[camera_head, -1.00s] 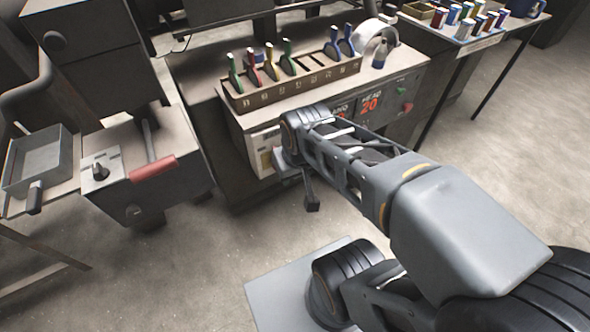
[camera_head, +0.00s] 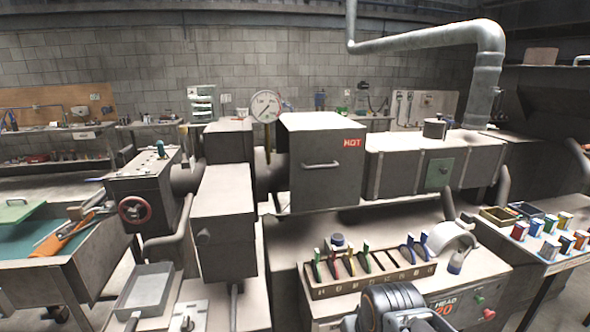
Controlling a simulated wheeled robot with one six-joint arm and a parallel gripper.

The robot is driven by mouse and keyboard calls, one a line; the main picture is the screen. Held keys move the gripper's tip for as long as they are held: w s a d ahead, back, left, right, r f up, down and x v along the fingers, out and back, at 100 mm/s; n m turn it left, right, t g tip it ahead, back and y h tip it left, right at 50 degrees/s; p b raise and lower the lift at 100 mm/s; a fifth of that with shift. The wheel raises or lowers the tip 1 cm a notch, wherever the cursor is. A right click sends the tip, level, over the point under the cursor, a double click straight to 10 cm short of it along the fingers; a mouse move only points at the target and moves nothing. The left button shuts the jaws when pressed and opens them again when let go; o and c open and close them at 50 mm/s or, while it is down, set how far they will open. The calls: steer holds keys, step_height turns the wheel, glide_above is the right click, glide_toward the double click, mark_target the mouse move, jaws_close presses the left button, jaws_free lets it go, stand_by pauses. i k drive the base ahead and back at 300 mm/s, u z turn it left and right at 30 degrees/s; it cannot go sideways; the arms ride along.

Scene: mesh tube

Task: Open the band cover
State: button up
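A grey box-shaped cover (camera_head: 322,180) with a bar handle (camera_head: 321,165) on its front and a red HOT label (camera_head: 352,142) stands over the machine line, at the middle of the head view. It looks closed; I take it for the band cover, though no label names it so. Its inside is hidden. A dark rounded joint of my arm shows at the bottom edge, well below and to the right of this cover. My gripper's fingers are outside the frame.
A rack (camera_head: 370,278) of coloured-handled tools stands on the bench below the cover. A tape-like roll (camera_head: 452,240) sits to its right. A grey box (camera_head: 222,215) juts out left of the cover. A long housing (camera_head: 415,170) and a pipe (camera_head: 487,80) are at the right.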

mark_target(326, 150)
steer(key=k, duration=0.5)
steer(key=u, duration=0.65)
steer(key=i, duration=1.2)
steer(key=z, duration=0.15)
